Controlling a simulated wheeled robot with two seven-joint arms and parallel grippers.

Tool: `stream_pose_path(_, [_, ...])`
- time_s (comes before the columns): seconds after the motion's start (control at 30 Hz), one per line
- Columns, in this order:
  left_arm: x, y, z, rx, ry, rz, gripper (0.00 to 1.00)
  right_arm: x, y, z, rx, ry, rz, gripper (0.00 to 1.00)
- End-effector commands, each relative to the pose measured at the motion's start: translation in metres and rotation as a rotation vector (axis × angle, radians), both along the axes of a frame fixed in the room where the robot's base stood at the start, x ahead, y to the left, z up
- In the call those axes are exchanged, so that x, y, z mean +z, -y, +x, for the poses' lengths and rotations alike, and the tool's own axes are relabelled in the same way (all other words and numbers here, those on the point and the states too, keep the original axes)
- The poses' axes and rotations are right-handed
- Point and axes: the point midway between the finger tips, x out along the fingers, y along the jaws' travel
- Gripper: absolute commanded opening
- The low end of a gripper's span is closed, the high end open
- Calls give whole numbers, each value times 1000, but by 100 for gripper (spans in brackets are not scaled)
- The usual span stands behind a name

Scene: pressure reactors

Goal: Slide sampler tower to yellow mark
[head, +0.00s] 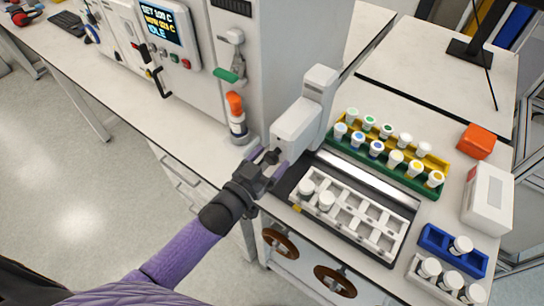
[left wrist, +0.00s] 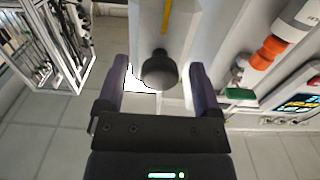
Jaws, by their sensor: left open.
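The white sampler tower (head: 318,92) stands upright at the left back end of a dark rail bed beside a white vial rack (head: 352,222). A small yellow mark (head: 296,208) shows at the bed's front left edge. My left gripper (head: 270,163) is open at the tower's front left side. In the left wrist view a round black knob (left wrist: 158,70) lies between the open fingers (left wrist: 160,85), with a gap on each side. A yellow strip (left wrist: 166,16) shows above the knob there. The tower's lower part is partly hidden by my gripper. My right gripper is not in view.
A green and yellow vial rack (head: 385,172) stands behind the bed. A blue rack (head: 440,244), a white box (head: 487,200) and an orange block (head: 477,141) are on the right.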

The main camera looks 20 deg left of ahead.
Motion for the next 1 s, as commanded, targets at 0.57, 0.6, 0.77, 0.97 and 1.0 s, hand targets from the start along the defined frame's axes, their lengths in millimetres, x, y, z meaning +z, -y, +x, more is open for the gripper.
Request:
stream_pose_path(0.57, [0,3,8,0,-2,0,44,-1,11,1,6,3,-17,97])
stream_pose_path(0.6, [0,3,8,0,-2,0,35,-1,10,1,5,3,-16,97])
stream_pose_path(0.77, [0,3,8,0,-2,0,2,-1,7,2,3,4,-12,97])
stream_pose_path(0.97, [0,3,8,0,-2,0,0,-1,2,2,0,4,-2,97])
stream_pose_path(1.0, [0,3,8,0,-2,0,0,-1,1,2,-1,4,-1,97])
